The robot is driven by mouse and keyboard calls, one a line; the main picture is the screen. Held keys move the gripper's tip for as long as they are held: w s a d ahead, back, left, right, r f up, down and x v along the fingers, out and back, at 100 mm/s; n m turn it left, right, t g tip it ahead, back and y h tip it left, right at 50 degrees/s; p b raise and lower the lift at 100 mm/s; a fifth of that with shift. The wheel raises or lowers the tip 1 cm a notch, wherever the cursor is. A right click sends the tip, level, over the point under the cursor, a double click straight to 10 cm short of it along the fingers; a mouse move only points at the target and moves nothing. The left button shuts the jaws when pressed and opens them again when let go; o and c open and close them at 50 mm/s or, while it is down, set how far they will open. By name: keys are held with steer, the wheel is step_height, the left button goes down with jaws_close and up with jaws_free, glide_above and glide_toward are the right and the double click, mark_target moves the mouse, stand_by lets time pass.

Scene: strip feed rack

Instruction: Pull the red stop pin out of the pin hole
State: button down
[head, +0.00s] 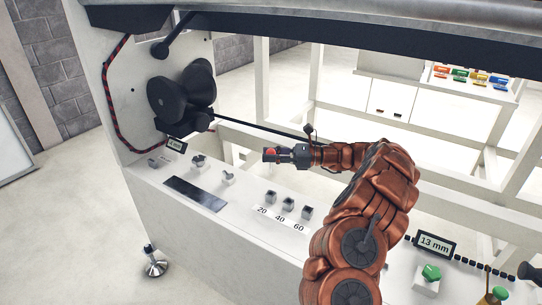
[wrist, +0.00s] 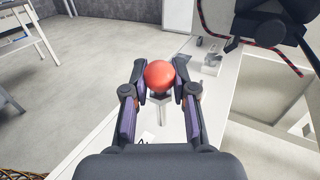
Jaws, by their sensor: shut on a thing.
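The red stop pin shows as a round red knob (wrist: 159,75) in the wrist view, and as a small red spot (head: 270,153) in the head view. My gripper (wrist: 160,80) is shut on the knob, with one finger on each side. In the head view my gripper (head: 279,155) points left above the white panel.
The white panel (head: 165,225) carries a dark strip (head: 194,194), small grey blocks (head: 288,204) marked 20, 40, 60, and metal fittings (head: 198,162). Black rollers (head: 182,95) and a black rod (head: 258,126) stand behind. A 13 mm sign (head: 434,243) is at the right.

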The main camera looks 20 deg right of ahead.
steer(key=shift+r+p, duration=0.55)
steer(key=shift+r, duration=0.3)
steer(key=shift+r+p, duration=1.35)
steer(key=shift+r, duration=0.15)
